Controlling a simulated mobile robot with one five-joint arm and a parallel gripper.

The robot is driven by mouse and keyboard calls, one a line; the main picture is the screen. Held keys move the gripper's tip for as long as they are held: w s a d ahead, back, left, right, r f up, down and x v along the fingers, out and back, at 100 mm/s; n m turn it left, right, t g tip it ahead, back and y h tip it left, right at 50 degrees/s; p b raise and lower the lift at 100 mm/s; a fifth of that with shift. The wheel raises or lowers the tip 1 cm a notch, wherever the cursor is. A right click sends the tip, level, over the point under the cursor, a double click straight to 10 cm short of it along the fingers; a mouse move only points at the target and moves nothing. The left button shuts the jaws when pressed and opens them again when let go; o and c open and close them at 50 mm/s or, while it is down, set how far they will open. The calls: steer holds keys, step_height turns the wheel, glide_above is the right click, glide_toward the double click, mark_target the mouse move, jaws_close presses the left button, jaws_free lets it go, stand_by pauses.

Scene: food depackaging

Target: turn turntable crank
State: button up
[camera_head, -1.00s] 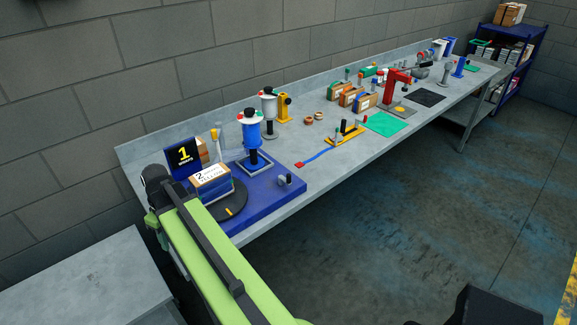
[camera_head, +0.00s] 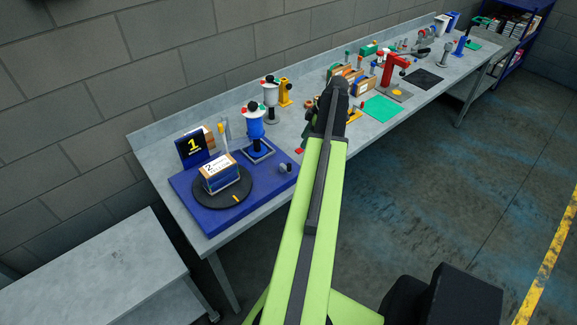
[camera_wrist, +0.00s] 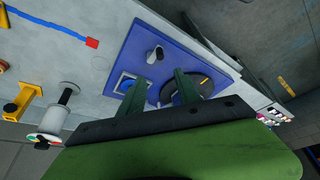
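The turntable (camera_head: 208,199) is a black disc with a yellow mark on a blue base (camera_head: 207,222) at the bench's left end. A box labelled 2 (camera_head: 222,178) stands on it. A small grey crank (camera_head: 286,168) sits at the base's right front corner; it also shows in the wrist view (camera_wrist: 154,54), beyond my fingertips. My gripper (camera_wrist: 162,80) is open, its two green fingers apart with nothing between them. In the head view my arm's end is right of the crank, and the fingers are hidden or too small to tell.
A blue sign marked 1 (camera_head: 191,149) stands behind the turntable. A green mat (camera_head: 382,109) and a red press (camera_head: 390,72) are further along the bench. A lower table (camera_head: 110,265) stands at front left.

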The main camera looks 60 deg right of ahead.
mark_target(289, 164)
steer(key=b+x, duration=1.4)
steer(key=x, duration=0.2)
steer(key=shift+s, duration=0.1)
steer(key=shift+w+a+f+b, duration=0.1)
steer(key=shift+w+f+b, duration=0.15)
steer(key=shift+f+b, duration=0.15)
steer(key=shift+r, duration=0.1)
steer(key=shift+c, duration=0.4)
jaws_close()
steer(key=shift+s+a, duration=0.1)
steer(key=shift+a, duration=0.05)
steer(key=shift+m, duration=0.3)
